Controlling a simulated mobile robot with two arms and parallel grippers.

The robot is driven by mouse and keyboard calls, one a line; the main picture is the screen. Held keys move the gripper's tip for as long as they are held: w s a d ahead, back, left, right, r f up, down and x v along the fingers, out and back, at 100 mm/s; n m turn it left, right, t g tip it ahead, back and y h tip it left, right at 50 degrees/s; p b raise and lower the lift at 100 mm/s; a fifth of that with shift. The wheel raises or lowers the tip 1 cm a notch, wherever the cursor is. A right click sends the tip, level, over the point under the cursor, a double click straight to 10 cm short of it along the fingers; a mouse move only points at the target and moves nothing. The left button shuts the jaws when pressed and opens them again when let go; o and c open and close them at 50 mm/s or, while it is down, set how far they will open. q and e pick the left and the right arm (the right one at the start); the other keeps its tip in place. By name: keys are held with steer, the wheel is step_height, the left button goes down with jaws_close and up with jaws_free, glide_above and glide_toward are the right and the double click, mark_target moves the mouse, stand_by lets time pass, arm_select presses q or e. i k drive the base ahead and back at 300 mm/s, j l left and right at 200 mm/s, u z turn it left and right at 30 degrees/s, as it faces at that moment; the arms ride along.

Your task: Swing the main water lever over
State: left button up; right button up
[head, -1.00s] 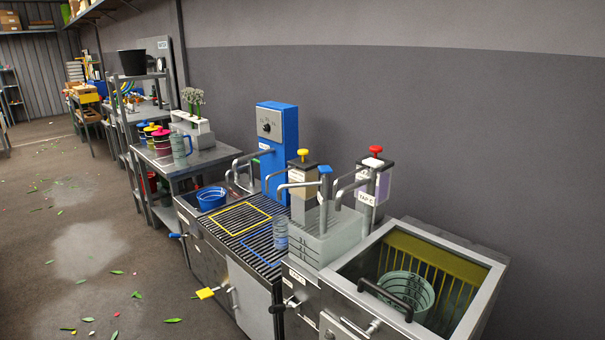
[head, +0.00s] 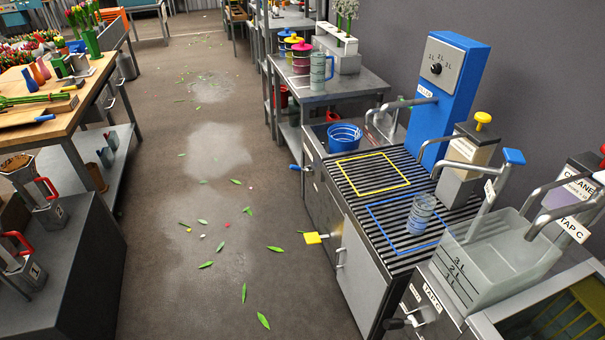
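No lever in view carries a label that I can read as main water. A lever with a yellow paddle (head: 314,238) sticks out low from the front of the sink unit. A blue-handled lever (head: 294,168) sticks out to the left further back on the same unit. Neither of my grippers is in view.
The slatted drain top (head: 350,205) has yellow and blue outlines, with a clear ribbed jug (head: 421,213) in the blue one. A wooden workbench (head: 60,115) is at left. The leaf-strewn floor (head: 215,220) between is open.

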mark_target(292, 168)
steer(key=i+u, duration=0.1)
steer(key=i, duration=0.15)
steer(key=u, duration=0.45)
steer(key=i+u, duration=0.15)
steer(key=u, duration=0.25)
steer(key=l+u, duration=0.1)
steer(key=u, duration=0.35)
steer(key=i+l+u, duration=0.1)
steer(key=u, duration=0.75)
steer(key=i+l+u, duration=0.1)
steer(key=u, duration=0.35)
steer(key=l+u, duration=0.2)
steer(key=u, duration=0.25)
steer(key=l+u, duration=0.4)
steer(key=l, duration=0.25)
steer(key=l+u, duration=0.4)
steer(key=l, duration=0.25)
steer(key=l+z, duration=0.1)
steer(key=l, duration=0.25)
steer(key=i+l+z, duration=0.1)
steer(key=l, duration=0.25)
steer(key=z, duration=0.45)
steer(key=l+z, duration=0.1)
steer(key=z, duration=0.35)
steer(key=i+z, duration=0.1)
steer(key=z, duration=0.8)
steer(key=i+l, duration=0.05)
steer(key=i, duration=0.05)
